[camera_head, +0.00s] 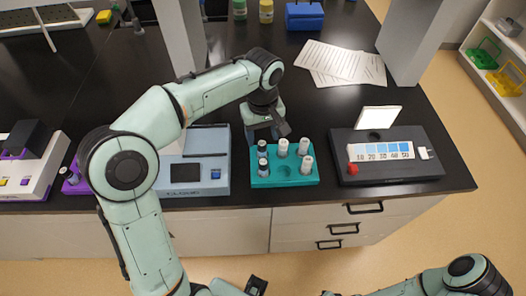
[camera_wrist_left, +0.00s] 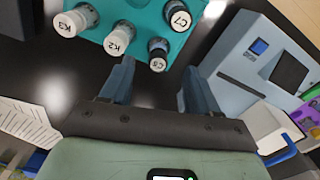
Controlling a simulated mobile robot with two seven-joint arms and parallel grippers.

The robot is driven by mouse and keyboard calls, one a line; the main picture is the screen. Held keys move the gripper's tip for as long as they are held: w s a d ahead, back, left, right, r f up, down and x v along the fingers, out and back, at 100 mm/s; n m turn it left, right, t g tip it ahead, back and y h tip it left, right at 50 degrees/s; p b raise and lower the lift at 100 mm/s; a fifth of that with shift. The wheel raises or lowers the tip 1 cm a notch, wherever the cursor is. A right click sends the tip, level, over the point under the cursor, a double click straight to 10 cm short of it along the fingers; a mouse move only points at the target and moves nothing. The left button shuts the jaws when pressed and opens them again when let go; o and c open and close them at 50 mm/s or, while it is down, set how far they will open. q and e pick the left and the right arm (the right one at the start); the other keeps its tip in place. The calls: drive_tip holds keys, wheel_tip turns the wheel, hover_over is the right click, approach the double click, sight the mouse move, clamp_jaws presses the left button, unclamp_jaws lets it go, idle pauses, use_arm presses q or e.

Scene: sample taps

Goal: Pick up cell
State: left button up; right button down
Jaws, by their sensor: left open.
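A teal rack (camera_head: 285,181) stands near the table's front edge and holds several upright cells. In the left wrist view, white-topped cells K5 (camera_wrist_left: 70,22) and K2 (camera_wrist_left: 118,38) and darker-bodied cells C5 (camera_wrist_left: 158,50) and C7 (camera_wrist_left: 178,18) show. The head view shows two darker cells at the rack's left, the rear one being C5 (camera_head: 262,148), and an empty hole at the front middle. My left gripper (camera_head: 263,133) is open and empty at the rack's back left. In its wrist view (camera_wrist_left: 157,72), C5 is just ahead of the fingertips. My right gripper cannot be made out.
A grey-blue instrument (camera_head: 205,160) with a dark screen stands left of the rack. A black unit (camera_head: 430,168) with a numbered strip and white panel stands to the right. Papers (camera_head: 340,64) lie behind. Black tabletop between rack and papers is clear.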

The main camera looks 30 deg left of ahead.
sight(262, 143)
use_arm(q)
wheel_tip(262, 143, down, 3)
drive_tip(key=shift+w+r, duration=0.1)
drive_tip(key=f, duration=0.5)
drive_tip(key=shift+w+a, duration=0.2)
drive_tip(key=shift+a, duration=0.1)
drive_tip(key=c, duration=0.9)
